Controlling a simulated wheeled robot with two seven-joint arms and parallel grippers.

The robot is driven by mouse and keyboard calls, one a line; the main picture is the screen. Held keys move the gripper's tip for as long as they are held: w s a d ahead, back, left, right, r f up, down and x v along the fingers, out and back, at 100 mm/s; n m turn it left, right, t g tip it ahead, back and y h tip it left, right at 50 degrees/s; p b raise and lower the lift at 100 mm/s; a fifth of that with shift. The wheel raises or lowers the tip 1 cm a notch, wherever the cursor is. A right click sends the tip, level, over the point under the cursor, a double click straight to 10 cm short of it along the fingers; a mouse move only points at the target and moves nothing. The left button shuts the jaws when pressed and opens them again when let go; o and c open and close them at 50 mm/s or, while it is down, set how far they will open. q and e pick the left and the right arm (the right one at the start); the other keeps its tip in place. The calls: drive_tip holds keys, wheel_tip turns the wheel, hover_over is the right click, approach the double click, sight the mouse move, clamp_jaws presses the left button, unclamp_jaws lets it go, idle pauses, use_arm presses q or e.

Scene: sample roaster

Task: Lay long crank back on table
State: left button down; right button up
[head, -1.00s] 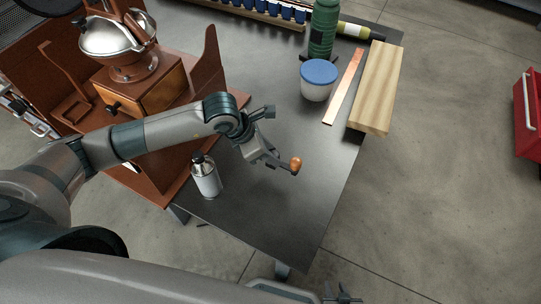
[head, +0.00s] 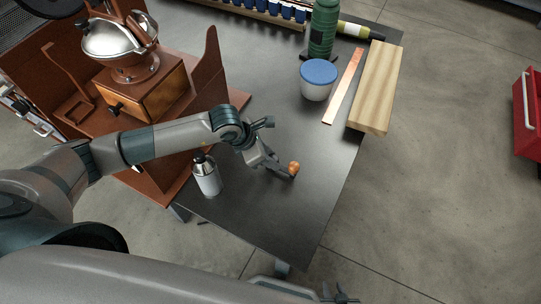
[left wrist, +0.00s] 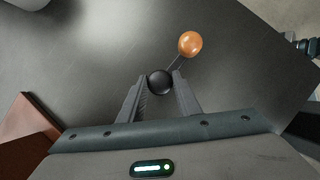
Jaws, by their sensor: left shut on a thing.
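The long crank (head: 293,167) has an orange-brown wooden knob and a dark arm. In the left wrist view the knob (left wrist: 190,44) stands beyond my fingertips, joined by a thin dark rod to a black ball end (left wrist: 160,82) between the jaws. My left gripper (head: 268,160) is shut on that end and holds the crank over the bare dark table (head: 270,215). Whether the crank touches the tabletop is unclear. My right gripper (head: 341,296) is partly visible at the bottom edge of the head view, off the table; its jaw state is unclear.
A silver bottle with a black cap (head: 206,175) stands left of my left gripper. The brown grinder (head: 140,85) is behind my arm. A blue-lidded tub (head: 318,82), copper strip (head: 344,87) and wood block (head: 377,88) lie farther back. The table's front right is clear.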

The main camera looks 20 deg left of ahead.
drive_tip(key=shift+s+d+f, duration=0.1)
drive_tip(key=shift+d+f, duration=0.05)
use_arm(q)
drive_tip(key=shift+f, duration=0.15)
drive_tip(key=c, duration=1.3)
unclamp_jaws()
use_arm(e)
drive_tip(key=shift+w+d+r, duration=0.1)
drive_tip(key=shift+w+r, duration=0.1)
drive_tip(key=shift+w, duration=0.1)
drive_tip(key=shift+s, duration=0.1)
use_arm(q)
drive_tip(key=shift+s+a+r, duration=0.15)
drive_tip(key=shift+a+r, duration=0.05)
drive_tip(key=shift+r, duration=0.45)
drive_tip(key=b+v, duration=0.1)
drive_tip(key=v, duration=1)
drive_tip(key=shift+b, duration=0.35)
use_arm(e)
drive_tip(key=shift+d+f, duration=0.2)
drive_tip(key=shift+f, duration=0.1)
drive_tip(key=shift+w, duration=0.4)
